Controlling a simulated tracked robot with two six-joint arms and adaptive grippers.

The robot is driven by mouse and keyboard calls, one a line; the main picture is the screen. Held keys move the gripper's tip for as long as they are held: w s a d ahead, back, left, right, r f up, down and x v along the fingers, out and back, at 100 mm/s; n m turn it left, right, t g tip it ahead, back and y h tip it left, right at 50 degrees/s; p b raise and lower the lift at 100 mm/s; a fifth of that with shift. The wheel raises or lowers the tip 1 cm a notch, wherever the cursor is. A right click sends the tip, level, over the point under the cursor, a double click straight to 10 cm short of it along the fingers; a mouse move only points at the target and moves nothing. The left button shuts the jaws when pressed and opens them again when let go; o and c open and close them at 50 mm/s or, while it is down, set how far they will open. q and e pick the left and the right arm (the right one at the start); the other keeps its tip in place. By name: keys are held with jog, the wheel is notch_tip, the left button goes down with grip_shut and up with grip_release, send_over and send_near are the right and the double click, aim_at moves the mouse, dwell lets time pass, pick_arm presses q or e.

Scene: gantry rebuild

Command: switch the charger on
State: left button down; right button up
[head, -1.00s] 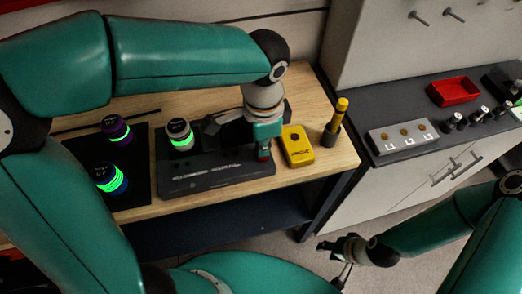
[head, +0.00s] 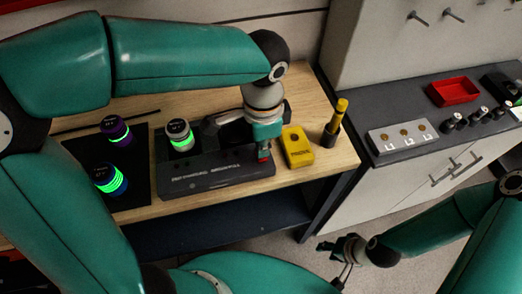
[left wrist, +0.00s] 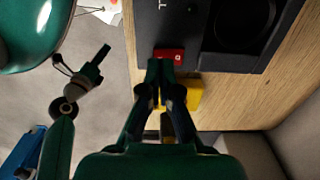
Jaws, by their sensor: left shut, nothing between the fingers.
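The charger (head: 215,182) is a dark box with pale lettering on the wooden bench. A grey-topped cell (head: 179,135) with a green glowing band stands in its left part. A red switch (left wrist: 170,54) is at the charger's edge, marked with a small white sign. My left gripper (left wrist: 160,66) is shut and empty, pointing down with its tips at the red switch. I cannot tell whether they touch it. In the head view the left gripper (head: 264,150) partly hides the charger's right end. My right gripper (head: 340,255) hangs over the floor, away from the bench.
A yellow device (head: 298,147) and a yellow-handled tool in a holder (head: 335,124) stand right of the charger. A side counter holds a red tray (head: 453,92).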

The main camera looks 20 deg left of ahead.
pick_arm(q)
jog(key=shift+f+b, duration=0.85)
jog(key=shift+f, duration=0.3)
dwell(0.4)
jog(key=shift+r, duration=0.1)
notch_tip(320, 180, up, 7)
jog(key=p, duration=0.6)
dwell(0.6)
